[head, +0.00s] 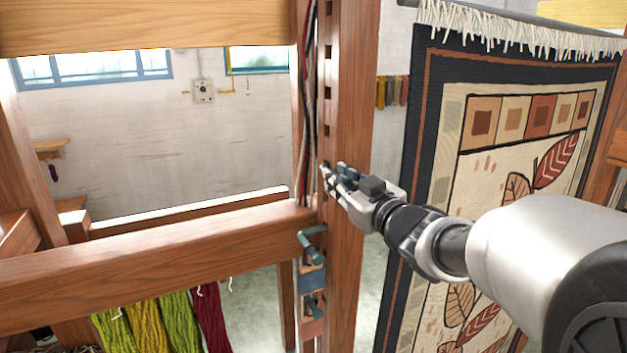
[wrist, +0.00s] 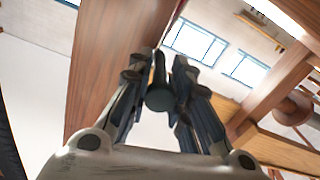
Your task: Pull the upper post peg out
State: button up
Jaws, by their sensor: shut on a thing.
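My gripper (head: 332,176) is at the front of the wooden post (head: 352,90), level with its row of dark square holes. In the wrist view, my gripper (wrist: 160,82) is shut on a dark green-grey peg (wrist: 160,97), with the peg's round end facing the camera. The post (wrist: 110,60) fills the upper left of that view. The peg's far end is hidden, so I cannot tell whether it still sits in a hole. In the head view the fingers mostly hide this peg. Another teal peg (head: 313,244) sticks out lower on the post.
A horizontal wooden beam (head: 160,250) meets the post from the left, just below my gripper. Coloured skeins (head: 180,320) hang under it. A patterned rug (head: 500,150) hangs close on the right, behind my arm. Dark cords (head: 308,100) run down beside the post.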

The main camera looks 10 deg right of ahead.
grip_shut()
jog(key=a+b, duration=0.1)
jog(key=a, duration=0.1)
jog(key=s+a+b, duration=0.1)
jog(key=a+b, duration=0.1)
jog(key=a, duration=0.1)
jog(key=shift+s+a, duration=0.35)
jog(key=shift+s, duration=0.05)
jog(key=shift+o, duration=1.8)
grip_release()
jog(key=shift+a, duration=0.1)
jog(key=shift+o, duration=1.2)
jog(key=shift+s+a, duration=0.1)
jog(key=shift+a, duration=0.05)
